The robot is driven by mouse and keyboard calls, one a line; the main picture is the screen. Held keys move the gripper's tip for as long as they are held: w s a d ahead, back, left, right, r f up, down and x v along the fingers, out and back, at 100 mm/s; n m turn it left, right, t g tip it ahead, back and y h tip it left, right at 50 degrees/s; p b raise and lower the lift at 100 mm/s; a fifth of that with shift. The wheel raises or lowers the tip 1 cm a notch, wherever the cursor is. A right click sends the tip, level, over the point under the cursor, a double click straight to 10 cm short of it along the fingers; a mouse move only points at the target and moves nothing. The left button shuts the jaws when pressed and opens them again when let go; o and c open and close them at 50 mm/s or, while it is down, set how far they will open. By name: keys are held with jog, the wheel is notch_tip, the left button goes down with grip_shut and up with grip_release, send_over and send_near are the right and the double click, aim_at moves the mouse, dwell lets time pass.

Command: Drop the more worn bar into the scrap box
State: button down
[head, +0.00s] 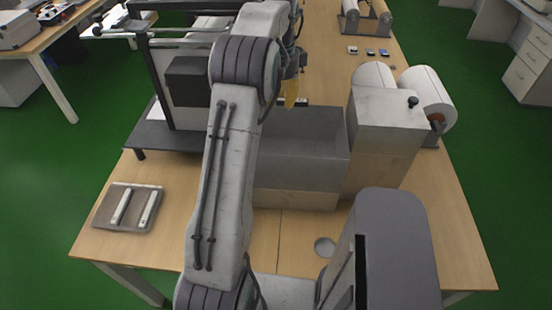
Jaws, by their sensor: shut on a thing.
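Two pale bars lie side by side on a shallow grey tray (101,215) at the table's left front: a left bar (122,206) and a right bar (149,210). At this size I cannot tell which is more worn. My arm reaches forward over the table's middle. My gripper (291,88) is beyond a large grey metal box (310,160), partly hidden by my arm, and well away from the tray. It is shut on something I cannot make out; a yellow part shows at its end. I cannot identify a scrap box for certain.
A dark-framed machine (180,85) stands left of my arm. A tall grey housing (385,135) with white rolls (425,92) stands right. Small blocks (370,52) lie farther back.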

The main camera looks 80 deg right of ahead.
jog(key=shift+w+f, duration=0.15)
jog(key=shift+f, duration=0.65)
notch_tip(320, 180, down, 8)
jog(key=b, duration=0.8)
jog(key=shift+f, duration=0.25)
jog(key=c, duration=0.9)
grip_release()
notch_tip(320, 180, up, 11)
jog(key=shift+d+f, duration=0.15)
jog(key=shift+f, duration=0.05)
jog(key=shift+r, duration=0.5)
jog(key=shift+a+r, duration=0.2)
jog(key=shift+a, duration=0.05)
